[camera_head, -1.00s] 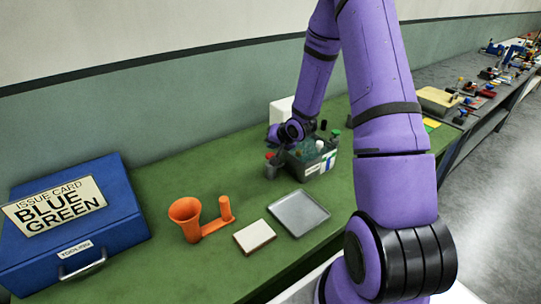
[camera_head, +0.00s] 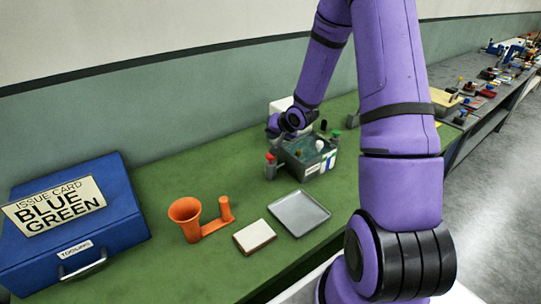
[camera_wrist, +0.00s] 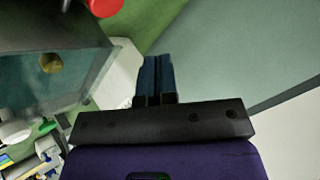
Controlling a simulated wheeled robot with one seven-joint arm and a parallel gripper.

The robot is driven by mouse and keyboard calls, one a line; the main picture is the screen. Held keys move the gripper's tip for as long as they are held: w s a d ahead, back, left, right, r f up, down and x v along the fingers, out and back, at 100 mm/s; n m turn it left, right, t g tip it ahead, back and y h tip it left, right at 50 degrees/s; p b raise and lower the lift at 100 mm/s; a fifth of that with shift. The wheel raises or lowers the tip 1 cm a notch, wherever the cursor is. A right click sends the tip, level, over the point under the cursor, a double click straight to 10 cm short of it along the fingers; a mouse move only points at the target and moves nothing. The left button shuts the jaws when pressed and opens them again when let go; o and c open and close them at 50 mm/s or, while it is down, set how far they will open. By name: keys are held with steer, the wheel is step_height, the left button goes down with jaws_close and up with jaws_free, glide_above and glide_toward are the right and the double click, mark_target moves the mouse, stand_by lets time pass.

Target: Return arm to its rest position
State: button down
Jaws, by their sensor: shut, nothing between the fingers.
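My purple arm reaches over the green bench. Its wrist is above the back of a grey bin (camera_head: 296,170) that holds several small items. In the wrist view my gripper (camera_wrist: 156,60) has its two dark fingers together, with nothing between them. The bin (camera_wrist: 95,42) shows at the left of the wrist view, beside the fingers. In the head view the fingers are hidden behind the wrist.
A red-capped bottle (camera_head: 270,168) stands at the bin's left side. A grey tray (camera_head: 299,229), a small white-topped block (camera_head: 254,237), an orange funnel holder (camera_head: 187,218) and a blue case (camera_head: 70,225) stand on the bench. A white box (camera_head: 281,104) is behind my wrist.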

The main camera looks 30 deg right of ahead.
stand_by(0.3)
steer(key=s+a+r+n+g+h, duration=0.1)
steer(key=s+a+r, duration=0.1)
steer(key=s+r, duration=0.35)
steer(key=s+a+r+n+h, duration=0.1)
steer(key=s+a+r, duration=0.15)
steer(key=r, duration=0.65)
steer(key=s+a+r+n+g+h, duration=0.1)
steer(key=s+a+r, duration=0.25)
steer(key=r, duration=0.45)
steer(key=s+a+r+n, duration=0.1)
steer(key=s+a+r, duration=0.1)
steer(key=s, duration=0.5)
steer(key=s+a+r+n+g+y, duration=0.1)
steer(key=s+a+r+n, duration=0.1)
steer(key=s, duration=0.6)
steer(key=s+a+r+n+g, duration=0.1)
steer(key=s+a+r, duration=0.2)
steer(key=s, duration=0.4)
steer(key=shift+s+a+r+y, duration=0.25)
steer(key=shift+s+a+y, duration=0.1)
steer(key=shift+a+y, duration=0.1)
